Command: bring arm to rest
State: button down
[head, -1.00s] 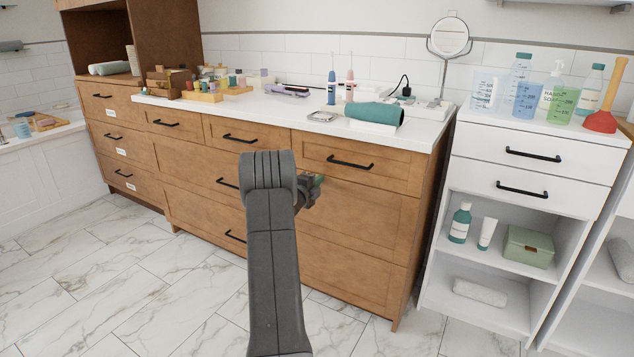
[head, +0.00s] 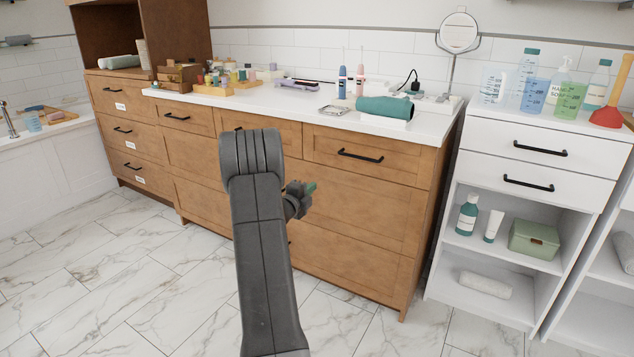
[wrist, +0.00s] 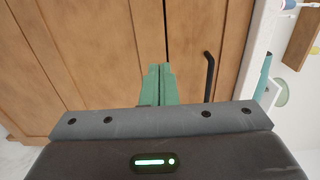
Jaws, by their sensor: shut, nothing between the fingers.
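My gripper (head: 310,188) is in front of the wooden vanity's drawer fronts, partly hidden behind my dark grey arm in the head view. In the wrist view its green fingers (wrist: 158,85) are together and hold nothing. The wooden fronts of the vanity (head: 360,212) fill much of the wrist view beyond the fingers. I cannot tell the exact gap between the fingertips and the wood.
A black handle (wrist: 208,75) shows right of the fingers. A white shelf unit (head: 516,185) stands to the right. The marble floor (head: 130,270) is clear at left.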

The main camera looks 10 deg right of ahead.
jog(key=shift+s+a, duration=0.45)
jog(key=shift+s, duration=0.15)
jog(key=shift+w+d, duration=0.1)
